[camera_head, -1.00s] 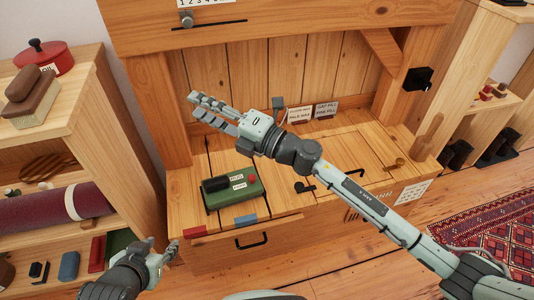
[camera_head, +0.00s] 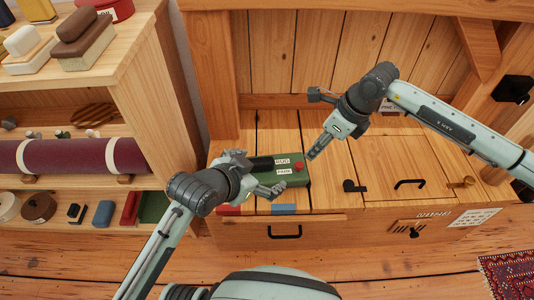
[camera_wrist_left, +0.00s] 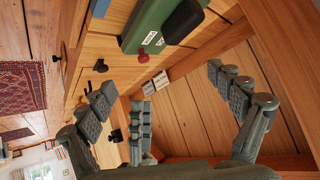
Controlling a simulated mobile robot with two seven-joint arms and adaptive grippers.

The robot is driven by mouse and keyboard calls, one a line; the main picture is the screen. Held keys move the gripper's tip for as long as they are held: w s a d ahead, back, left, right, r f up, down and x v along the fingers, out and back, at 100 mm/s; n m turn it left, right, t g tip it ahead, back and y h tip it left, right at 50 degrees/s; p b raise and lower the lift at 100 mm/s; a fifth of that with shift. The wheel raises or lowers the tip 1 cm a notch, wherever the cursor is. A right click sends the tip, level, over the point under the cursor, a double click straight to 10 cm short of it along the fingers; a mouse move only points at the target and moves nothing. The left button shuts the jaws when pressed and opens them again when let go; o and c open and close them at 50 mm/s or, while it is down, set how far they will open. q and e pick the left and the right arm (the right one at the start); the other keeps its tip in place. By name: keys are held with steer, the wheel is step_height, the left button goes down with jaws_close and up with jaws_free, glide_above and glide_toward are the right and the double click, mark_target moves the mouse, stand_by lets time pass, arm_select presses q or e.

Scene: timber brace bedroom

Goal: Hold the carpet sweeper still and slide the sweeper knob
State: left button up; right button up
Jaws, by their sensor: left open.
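The carpet sweeper, a green box (camera_head: 292,178) with a black grip (camera_head: 262,163), two white labels and a red knob (camera_head: 299,166), lies on the wooden chest top. My left gripper (camera_head: 264,174) is open at its left end and covers part of it; contact cannot be told. In the left wrist view the sweeper (camera_wrist_left: 150,22) lies beyond the spread fingers, with its black grip (camera_wrist_left: 183,20) and red knob (camera_wrist_left: 143,57) clear. My right gripper (camera_head: 313,153) points down just right of the red knob, seemingly apart from it. Its fingers overlap, so its opening is unclear.
On the chest's front edge are a red patch (camera_head: 229,210) and a blue patch (camera_head: 283,209). A black latch (camera_head: 354,186) and a black handle (camera_head: 409,183) are to the right. A shelf (camera_head: 140,95) with brushes and a rolled carpet (camera_head: 70,156) stands left.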

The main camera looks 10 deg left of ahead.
mark_target(260, 160)
arm_select(q)
steer(key=w+d+f+m+g, duration=0.1)
steer(key=w+f+m, duration=0.1)
steer(key=w+d+f+m+g, duration=0.1)
steer(key=w+f+m+g, duration=0.1)
steer(key=w+d+f+m+g+y, duration=0.1)
steer(key=w+f+m+g, duration=0.1)
steer(key=shift+d+f, duration=0.2)
steer(key=shift+d, duration=0.2)
steer(key=w+a+g+y, duration=0.1)
steer(key=a+m+g, duration=0.1)
steer(key=a, duration=0.1)
steer(key=w+a+g+y, duration=0.1)
steer(key=shift+w+a+f+m+y, duration=0.2)
steer(key=shift+w+m+y, duration=0.1)
steer(key=shift+w+m, duration=0.1)
steer(key=shift+a+g, duration=0.35)
steer(key=shift+g, duration=0.05)
steer(key=shift+a, duration=0.15)
steer(key=shift+f, duration=0.4)
step_height(260, 160, down, 7)
steer(key=shift+r, duration=0.15)
